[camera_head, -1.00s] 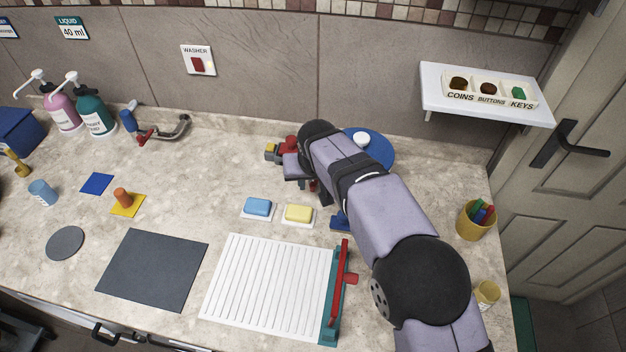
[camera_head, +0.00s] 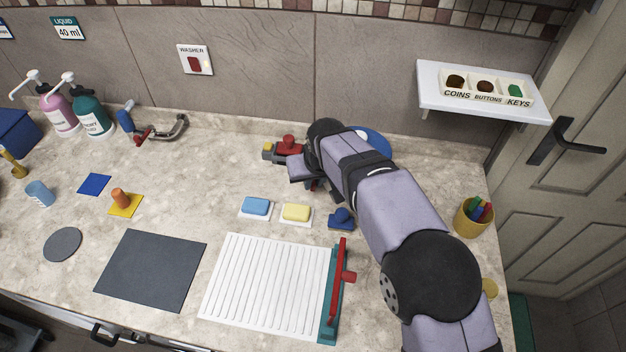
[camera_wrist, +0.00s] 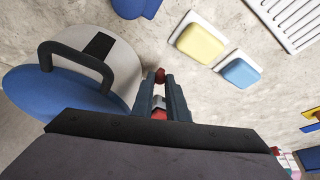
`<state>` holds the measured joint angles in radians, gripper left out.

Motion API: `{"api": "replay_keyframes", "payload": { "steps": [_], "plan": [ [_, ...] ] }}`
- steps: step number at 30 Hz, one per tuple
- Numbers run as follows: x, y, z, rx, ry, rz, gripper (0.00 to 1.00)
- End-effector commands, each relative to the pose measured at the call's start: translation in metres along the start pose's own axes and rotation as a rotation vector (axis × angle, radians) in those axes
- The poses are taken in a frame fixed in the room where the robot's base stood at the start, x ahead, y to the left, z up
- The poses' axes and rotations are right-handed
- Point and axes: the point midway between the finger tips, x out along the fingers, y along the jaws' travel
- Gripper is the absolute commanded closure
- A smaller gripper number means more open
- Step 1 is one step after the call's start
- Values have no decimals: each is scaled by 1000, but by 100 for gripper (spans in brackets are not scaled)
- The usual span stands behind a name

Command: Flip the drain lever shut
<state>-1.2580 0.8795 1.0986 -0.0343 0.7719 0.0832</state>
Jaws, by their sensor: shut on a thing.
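How far the lever is turned cannot be told.

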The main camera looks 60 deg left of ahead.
Motion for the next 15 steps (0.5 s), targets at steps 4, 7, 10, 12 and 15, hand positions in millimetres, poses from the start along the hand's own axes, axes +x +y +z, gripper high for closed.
{"api": "replay_keyframes", "payload": {
  "steps": [4, 7, 10, 12, 15],
  "plan": [
    [0, 1, 0, 0, 1, 1, 68],
    [0, 1, 0, 1, 1, 1, 68],
    [0, 0, 0, 1, 1, 1, 68],
    [-1, 0, 0, 1, 1, 1, 68],
    [-4, 0, -1, 1, 2, 1, 68]
  ]
}}
